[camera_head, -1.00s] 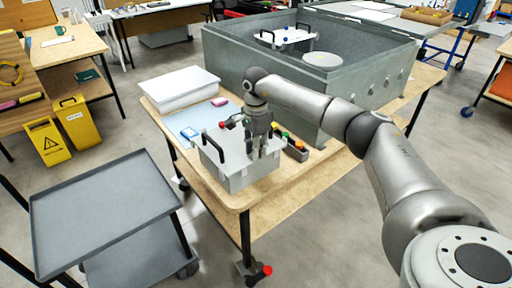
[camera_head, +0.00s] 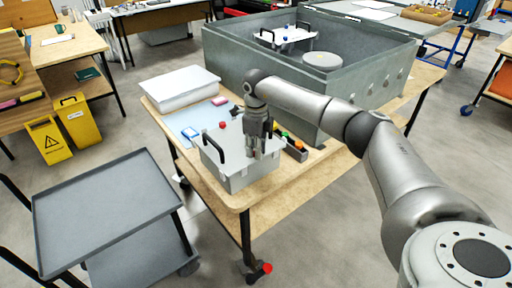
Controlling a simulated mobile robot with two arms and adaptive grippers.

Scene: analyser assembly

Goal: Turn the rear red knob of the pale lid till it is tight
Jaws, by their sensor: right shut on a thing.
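The pale lid (camera_head: 236,164) tops a grey box on the wooden table and has a black handle (camera_head: 213,146) on its left side. My right gripper (camera_head: 259,154) points down at the right part of the lid. It is shut on a red knob there, which its fingers almost wholly hide. Another small red piece (camera_head: 222,125) shows at the rear left of the lid; I cannot tell whether it is fixed to it. My left gripper is not in view.
A long tray of coloured pieces (camera_head: 294,147) lies close to the right of the lid. A large grey open housing (camera_head: 270,82) stands behind. A white box (camera_head: 180,88) and a blue mat (camera_head: 185,119) lie at left. An empty grey cart (camera_head: 100,205) stands left of the table.

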